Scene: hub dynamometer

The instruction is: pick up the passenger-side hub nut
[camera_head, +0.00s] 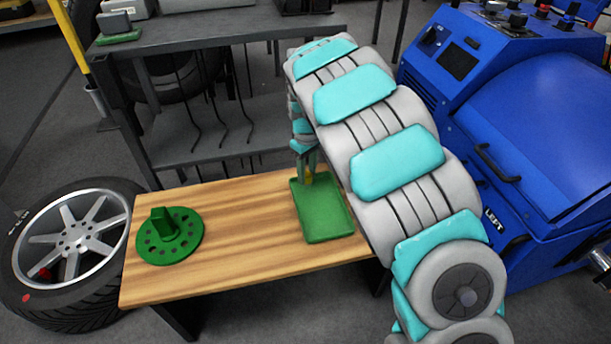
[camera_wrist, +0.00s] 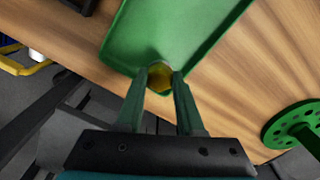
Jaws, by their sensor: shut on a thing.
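The hub nut (camera_wrist: 160,76), small and yellow-gold, is between my gripper's fingertips (camera_wrist: 160,80) in the wrist view. My gripper is shut on it, over the near edge of a green tray (camera_wrist: 190,55). In the head view, the tray (camera_head: 325,225) lies on the right part of the wooden table (camera_head: 240,240). There my gripper (camera_head: 308,176) points down at the tray's far edge, and a bit of yellow nut shows at its tips. I cannot tell whether the nut touches the tray. No label shows which side the nut belongs to.
A green hub disc (camera_head: 170,236) with an upright handle sits on the table's left part. A tyred wheel (camera_head: 70,250) is on the floor at left. A grey shelf rack (camera_head: 215,100) stands behind the table, and a blue machine (camera_head: 545,140) marked LEFT at right. The table's middle is clear.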

